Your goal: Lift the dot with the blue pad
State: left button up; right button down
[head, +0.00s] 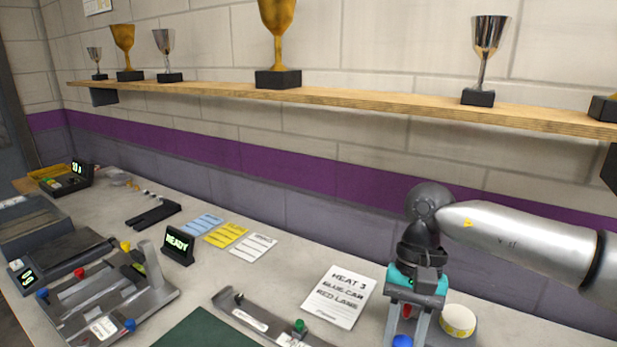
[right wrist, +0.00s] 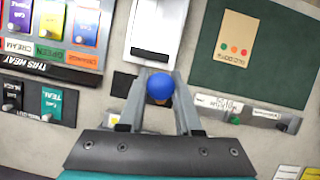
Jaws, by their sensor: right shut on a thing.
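My right gripper (right wrist: 155,108) is shut on a rounded blue pad (right wrist: 160,86), which sits between its two grey fingers. In the head view the right gripper (head: 407,318) hangs at the lower right, pointing down, with the blue pad (head: 402,341) at the bottom edge. In the right wrist view a tan card (right wrist: 238,25) lies on the dark green mat (right wrist: 285,50). It bears a red dot (right wrist: 227,45), an orange dot (right wrist: 235,48) and a green dot (right wrist: 244,52). The pad is to the left of the mat. My left gripper is not in view.
A grey bar with a green knob (head: 262,322) lies beside the mat. A grey fixture (head: 105,300) stands left. A trophy shelf (head: 340,101) runs along the wall.

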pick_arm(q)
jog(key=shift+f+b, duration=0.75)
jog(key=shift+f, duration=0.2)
pick_arm(e)
jog(key=shift+s+d+r+n+h, duration=0.1)
jog(key=shift+s+d+n+h, duration=0.2)
jog(key=shift+s+n, duration=0.45)
jog(key=shift+s+d+r+n+h, duration=0.1)
jog(key=shift+s+d+n+h, duration=0.25)
jog(key=shift+s+n, duration=0.45)
jog(key=shift+s+d+n+h, duration=0.3)
jog(key=shift+s+n, duration=0.3)
jog(key=shift+n, duration=0.25)
